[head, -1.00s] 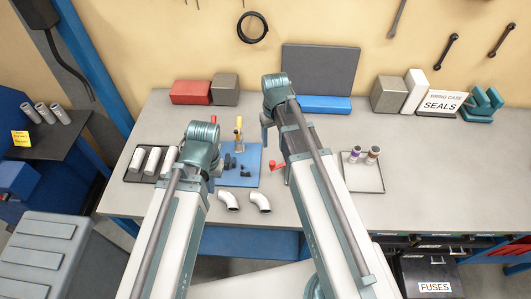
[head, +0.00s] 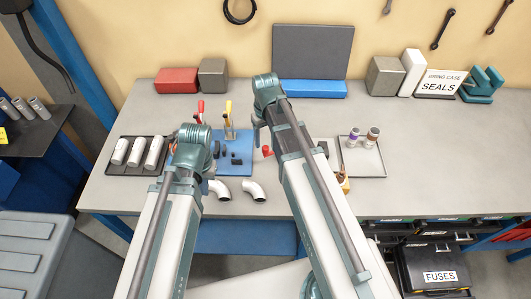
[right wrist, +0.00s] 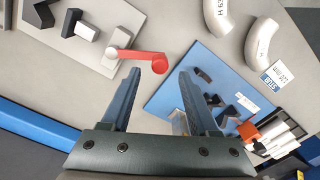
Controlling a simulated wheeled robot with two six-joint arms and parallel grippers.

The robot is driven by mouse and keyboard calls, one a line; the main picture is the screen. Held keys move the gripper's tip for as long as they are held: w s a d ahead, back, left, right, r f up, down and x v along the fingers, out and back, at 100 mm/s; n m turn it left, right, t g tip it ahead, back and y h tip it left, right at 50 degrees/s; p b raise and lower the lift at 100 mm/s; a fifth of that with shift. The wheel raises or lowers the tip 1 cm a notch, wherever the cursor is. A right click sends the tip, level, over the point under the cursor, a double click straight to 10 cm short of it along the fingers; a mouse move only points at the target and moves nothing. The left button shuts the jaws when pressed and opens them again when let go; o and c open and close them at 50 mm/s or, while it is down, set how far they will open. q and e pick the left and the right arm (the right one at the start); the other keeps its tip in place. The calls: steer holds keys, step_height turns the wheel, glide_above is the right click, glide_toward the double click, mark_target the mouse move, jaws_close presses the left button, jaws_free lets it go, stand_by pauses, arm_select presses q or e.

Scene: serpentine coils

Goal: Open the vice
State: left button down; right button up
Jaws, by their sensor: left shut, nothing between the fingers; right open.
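The vice (right wrist: 95,20) lies at the upper left of the right wrist view, a pale grey base with dark jaw blocks. Its red crank handle (right wrist: 145,57) ends in a round knob. In the head view only the red handle (head: 266,151) shows surely; my right arm hides most of the vice. My right gripper (right wrist: 160,75) is open and empty, with the handle's knob near the gap between its fingertips in the picture; whether it is around the knob I cannot tell. My left gripper (head: 195,145) is shut and empty over the left bench, its fingertips mostly hidden.
A blue board (head: 236,166) with clamps and black blocks lies between my arms. Two white pipe elbows (head: 253,191) lie in front. A tray of white cylinders (head: 120,168) stands left, a tray with two small bottles (head: 377,168) right.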

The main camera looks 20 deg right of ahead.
mark_target(265, 147)
step_height(265, 147, down, 5)
steer(key=b, duration=0.3)
steer(key=shift+r+b, duration=0.1)
steer(key=shift+b, duration=0.3)
jaws_close()
stand_by(1.0)
